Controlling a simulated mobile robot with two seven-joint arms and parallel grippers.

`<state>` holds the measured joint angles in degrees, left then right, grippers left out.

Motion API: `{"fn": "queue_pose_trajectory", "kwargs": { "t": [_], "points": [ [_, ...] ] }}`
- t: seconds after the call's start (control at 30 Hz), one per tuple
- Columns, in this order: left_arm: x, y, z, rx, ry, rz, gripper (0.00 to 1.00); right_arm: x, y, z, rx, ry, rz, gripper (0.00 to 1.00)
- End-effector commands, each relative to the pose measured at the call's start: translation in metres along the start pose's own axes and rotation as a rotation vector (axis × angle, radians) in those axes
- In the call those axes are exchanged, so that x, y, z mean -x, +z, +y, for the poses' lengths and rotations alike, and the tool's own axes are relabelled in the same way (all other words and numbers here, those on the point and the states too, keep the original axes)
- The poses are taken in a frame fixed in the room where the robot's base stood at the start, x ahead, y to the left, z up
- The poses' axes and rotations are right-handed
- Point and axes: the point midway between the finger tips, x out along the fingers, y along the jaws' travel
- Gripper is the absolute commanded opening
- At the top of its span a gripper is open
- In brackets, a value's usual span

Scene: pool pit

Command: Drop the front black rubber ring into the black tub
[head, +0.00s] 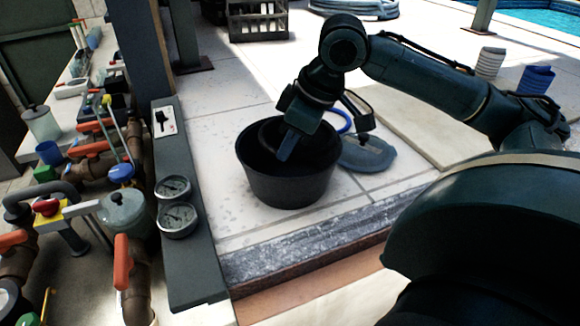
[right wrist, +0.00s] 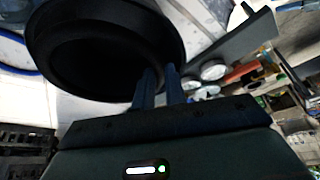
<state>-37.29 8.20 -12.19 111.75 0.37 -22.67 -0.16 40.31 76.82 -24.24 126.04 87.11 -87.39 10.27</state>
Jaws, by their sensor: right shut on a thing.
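The black tub (head: 289,188) stands upright on the pale paving in the middle of the head view. My right gripper (head: 287,146) reaches down over the tub's mouth, fingers pointing into it. It is shut on the black rubber ring (head: 266,133), which shows as a dark curve at the tub's opening. Black on black makes the ring's lower part hard to tell from the tub's inside. In the right wrist view, the fingers (right wrist: 160,88) overlap the edge of a large dark round shape, where ring and tub are hard to separate. My left gripper is not in view.
A grey lid-like disc (head: 367,154) and a blue ring (head: 345,121) lie right of the tub. A panel with two gauges (head: 176,205) and pipes with orange handles (head: 122,262) stand left. A stone edge (head: 300,240) runs in front. A black crate (head: 258,22) stands behind.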

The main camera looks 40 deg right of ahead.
Motion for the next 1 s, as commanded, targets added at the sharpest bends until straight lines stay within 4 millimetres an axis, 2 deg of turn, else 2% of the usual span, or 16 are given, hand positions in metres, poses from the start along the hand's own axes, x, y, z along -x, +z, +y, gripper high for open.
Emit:
{"fn": "queue_pose_trajectory", "kwargs": {
  "t": [0.2,0.47,0.5,0.77,1.0],
  "points": [
    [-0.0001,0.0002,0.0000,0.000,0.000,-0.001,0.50,-0.0110,0.0050,0.0000,0.000,0.001,-0.001,0.00],
    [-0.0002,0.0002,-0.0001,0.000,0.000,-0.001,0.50,-0.0117,0.0050,-0.0001,0.001,0.001,0.001,0.00],
    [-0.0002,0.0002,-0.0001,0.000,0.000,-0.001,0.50,-0.0117,0.0050,-0.0001,0.001,0.001,0.000,0.15],
    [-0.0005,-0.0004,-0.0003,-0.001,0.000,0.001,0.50,-0.0116,0.0049,-0.0001,0.000,0.001,0.000,0.36],
    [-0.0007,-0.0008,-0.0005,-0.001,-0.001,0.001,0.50,-0.0113,0.0049,-0.0001,0.000,0.001,0.000,0.38]
  ]
}}
